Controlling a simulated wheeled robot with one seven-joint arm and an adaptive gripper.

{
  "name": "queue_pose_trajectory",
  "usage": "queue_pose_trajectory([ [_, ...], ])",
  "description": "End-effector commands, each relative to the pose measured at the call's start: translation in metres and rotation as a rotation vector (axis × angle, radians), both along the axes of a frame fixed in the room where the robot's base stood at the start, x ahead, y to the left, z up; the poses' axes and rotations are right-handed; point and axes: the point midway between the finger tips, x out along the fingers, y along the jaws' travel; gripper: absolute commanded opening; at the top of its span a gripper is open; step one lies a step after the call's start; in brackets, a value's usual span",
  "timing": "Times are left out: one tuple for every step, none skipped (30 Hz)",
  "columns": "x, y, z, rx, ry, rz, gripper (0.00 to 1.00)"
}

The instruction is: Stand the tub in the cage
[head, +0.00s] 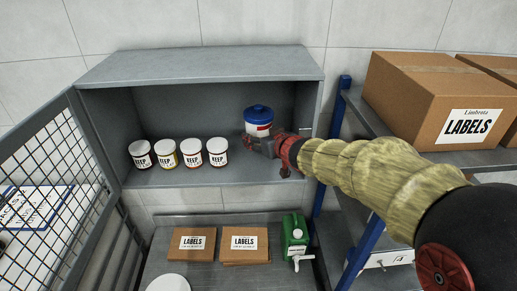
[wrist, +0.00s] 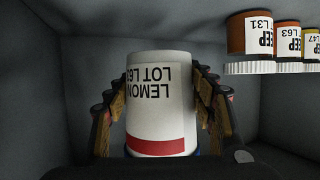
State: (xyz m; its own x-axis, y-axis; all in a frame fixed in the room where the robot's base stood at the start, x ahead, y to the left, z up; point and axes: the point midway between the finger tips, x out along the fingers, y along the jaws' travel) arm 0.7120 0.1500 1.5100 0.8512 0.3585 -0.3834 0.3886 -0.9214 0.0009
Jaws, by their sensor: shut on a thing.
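The tub (head: 258,114) is white with a blue lid and a red band, and looks upright in the head view. In the wrist view the tub (wrist: 155,100) shows upside-down lettering reading LEMON and LOT. My gripper (head: 257,142) is shut on the tub, with a finger on each side of it in the wrist view (wrist: 160,105). It holds the tub inside the right part of the grey cage (head: 200,65). The tub appears raised above the cage floor. Its base is partly hidden by my gripper in the head view.
Several KEEP jars with white lids (head: 178,153) stand in a row left of the tub. The mesh door (head: 45,165) is open at left. A rack with LABELS boxes (head: 440,100) stands at right. Flat boxes (head: 193,257) and a green container (head: 295,235) sit below.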

Motion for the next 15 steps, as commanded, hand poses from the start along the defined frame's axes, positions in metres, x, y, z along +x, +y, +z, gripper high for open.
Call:
queue_pose_trajectory([
  [0.000,0.000,-0.008,0.002,-0.001,-0.001,0.13],
  [0.000,0.000,-0.011,0.002,0.000,-0.001,0.13],
  [0.000,0.000,-0.013,0.000,-0.001,0.000,0.13],
  [0.000,0.000,-0.014,0.001,-0.002,0.000,0.13],
  [0.000,0.000,-0.015,0.002,-0.001,0.000,0.13],
  [0.000,0.000,-0.017,0.002,-0.002,0.000,0.13],
  [0.000,0.000,-0.019,0.002,-0.001,0.000,0.13],
  [0.000,0.000,-0.023,0.001,-0.002,0.000,0.13],
  [0.000,0.000,-0.028,0.002,-0.001,0.000,0.13],
  [-0.001,0.000,-0.033,0.002,-0.001,-0.001,0.13],
  [-0.001,0.000,-0.038,0.002,0.000,0.001,0.13],
  [-0.001,0.000,-0.043,0.003,-0.001,0.000,0.13],
  [-0.001,0.000,-0.048,0.001,-0.001,0.000,0.13],
  [-0.001,0.000,-0.051,0.002,-0.001,0.000,0.13],
  [0.004,0.000,-0.051,0.002,-0.001,0.000,0.13],
])
